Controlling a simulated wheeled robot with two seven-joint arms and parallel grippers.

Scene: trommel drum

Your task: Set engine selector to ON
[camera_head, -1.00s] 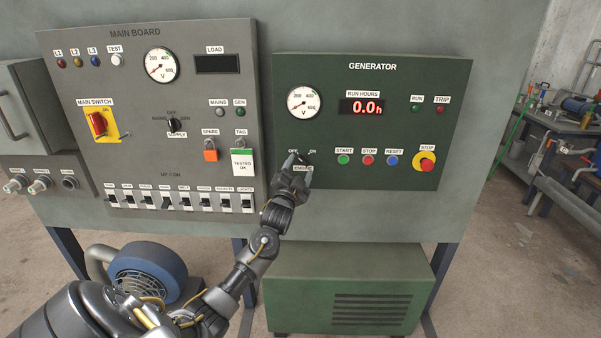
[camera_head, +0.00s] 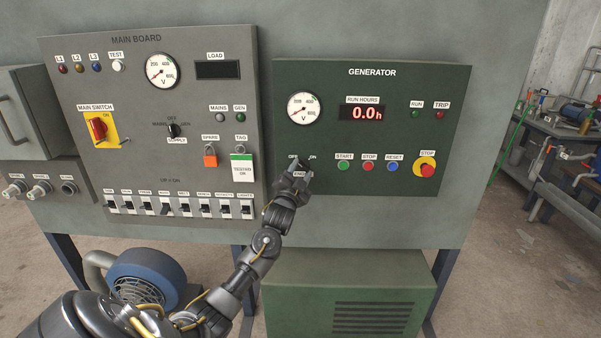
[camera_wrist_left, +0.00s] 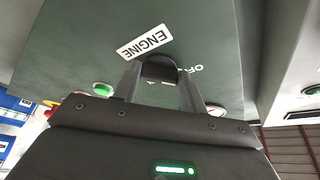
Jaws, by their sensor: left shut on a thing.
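The engine selector is a black knob between the OFF and ON marks on the green generator panel (camera_head: 420,120). In the left wrist view the knob (camera_wrist_left: 159,69) sits between the two fingers of my left gripper (camera_wrist_left: 161,80), which is shut on it. The ENGINE label (camera_wrist_left: 145,42) and part of the OFF mark show beside it. In the head view my left gripper (camera_head: 298,172) covers most of the knob, so which mark its pointer faces is hard to tell. My right gripper is not in view.
Right of the selector are the green START (camera_head: 343,166), red STOP (camera_head: 368,166) and blue RESET (camera_head: 393,166) buttons, then a red stop button on yellow (camera_head: 425,168). The grey main board (camera_head: 150,130) with its switches is on the left. RUN HOURS reads 0.0h.

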